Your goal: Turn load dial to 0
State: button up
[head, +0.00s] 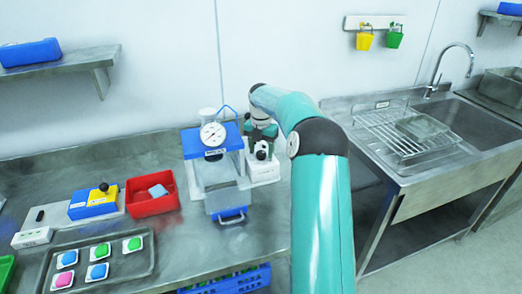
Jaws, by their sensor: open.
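A white box (264,174) stands on the bench just right of a blue-topped machine. A small dark knob-like part (261,155) shows above its front; I cannot tell whether this is the load dial or part of my gripper, and no dial setting is readable. My gripper (260,150) is open and points down over the white box. It is small and dark here, so contact with anything cannot be told. A round white gauge (213,134) with a needle sits on the machine's blue top (192,146); its numbers are too small to read.
A grey drawer with a blue handle (231,216) projects from the machine's front. A red bin (152,204), a blue and yellow block (93,204) and a dark tray (132,274) with several coloured pieces lie left. A sink (480,124) is at right.

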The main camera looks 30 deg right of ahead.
aim_at(261, 153)
notch_tip(261, 153, up, 14)
jog(key=shift+f, duration=0.15)
dwell(0.6)
